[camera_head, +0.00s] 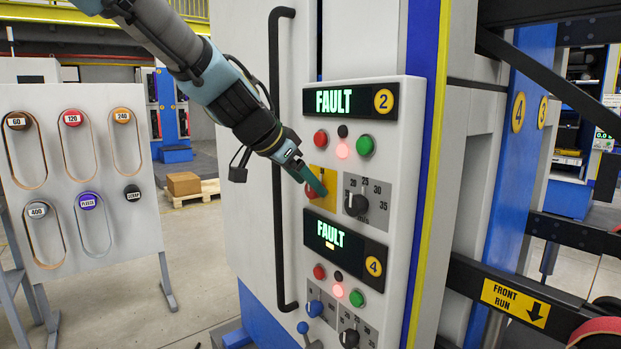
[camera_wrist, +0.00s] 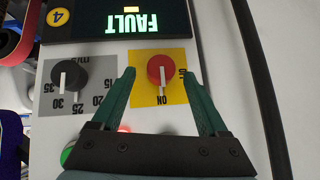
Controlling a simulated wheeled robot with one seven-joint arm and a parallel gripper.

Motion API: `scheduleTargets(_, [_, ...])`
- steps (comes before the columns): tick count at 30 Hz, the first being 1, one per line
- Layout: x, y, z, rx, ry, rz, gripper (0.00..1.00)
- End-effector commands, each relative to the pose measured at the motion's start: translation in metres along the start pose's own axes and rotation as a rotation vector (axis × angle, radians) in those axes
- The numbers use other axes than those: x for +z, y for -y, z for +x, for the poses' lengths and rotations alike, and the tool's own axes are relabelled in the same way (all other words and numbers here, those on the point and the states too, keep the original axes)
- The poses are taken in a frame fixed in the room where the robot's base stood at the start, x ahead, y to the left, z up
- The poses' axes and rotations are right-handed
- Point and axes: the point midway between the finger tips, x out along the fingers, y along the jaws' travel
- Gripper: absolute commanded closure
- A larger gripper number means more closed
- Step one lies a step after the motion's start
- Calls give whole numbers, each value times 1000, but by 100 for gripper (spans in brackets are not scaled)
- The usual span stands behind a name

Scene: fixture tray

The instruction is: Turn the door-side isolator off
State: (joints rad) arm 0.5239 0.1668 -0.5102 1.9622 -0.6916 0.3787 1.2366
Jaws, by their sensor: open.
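The isolator is a red round knob on a yellow plate, on the upper control panel beside the tall door handle. In the head view the knob (camera_head: 312,189) is partly hidden by my gripper (camera_head: 319,186). In the wrist view, which is upside down, the knob (camera_wrist: 161,69) shows clearly; its white mark lines up with the ON label on the yellow plate (camera_wrist: 150,100). A second label at the plate's right is partly covered by a finger. My gripper (camera_wrist: 156,72) is open, one finger on each side of the knob, with visible gaps.
A black dial (camera_head: 357,203) sits beside the isolator, away from the door. The long black door handle (camera_head: 280,150) stands close on the left. FAULT displays numbered 2 (camera_head: 345,101) and 4 (camera_head: 345,244) lie above and below. Red and green buttons (camera_head: 365,145) sit just above the isolator.

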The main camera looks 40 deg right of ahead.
Motion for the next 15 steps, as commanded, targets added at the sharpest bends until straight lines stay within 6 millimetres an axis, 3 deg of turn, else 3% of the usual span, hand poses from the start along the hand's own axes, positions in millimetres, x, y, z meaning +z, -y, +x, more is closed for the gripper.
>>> scheduleTargets(6, [0, 0, 18, 0, 0, -1, 23])
scheduleTargets(15, [0, 1, 21, -2, 0, 0, 23])
